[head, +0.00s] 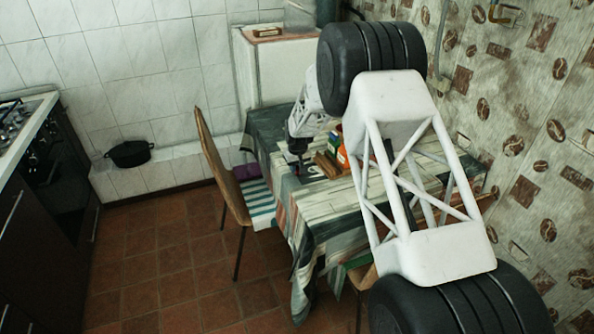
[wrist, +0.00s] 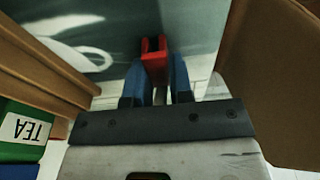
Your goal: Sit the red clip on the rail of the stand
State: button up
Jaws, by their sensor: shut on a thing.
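The red clip (wrist: 154,62) sits between the blue fingertips of my gripper (wrist: 157,80) in the wrist view, with its two prongs pointing away from the gripper. My gripper is shut on it. In the head view my gripper (head: 297,168) is over the left part of the table, with a small speck of red at its tip. A brown wooden piece with long bars, which looks like the stand (wrist: 45,62), is on the left of the wrist view, apart from the clip. It also shows just right of my gripper in the head view (head: 327,164). I cannot make out its rail clearly.
A green box marked TEA (wrist: 22,130) is beside the wooden bars. Coloured boxes (head: 341,150) stand on the table (head: 330,209) behind the wood.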

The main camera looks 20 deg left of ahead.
jog(key=shift+r, duration=2.1)
jog(key=shift+w, duration=0.1)
notch_tip(320, 180, up, 6)
send_over(320, 154)
jog(key=shift+w+f+n, duration=0.15)
jog(key=shift+n, duration=0.15)
jog(key=shift+f, duration=0.15)
jog(key=shift+f, duration=2.05)
jog(key=shift+f, duration=1.15)
dwell(0.7)
jog(key=o, duration=0.9)
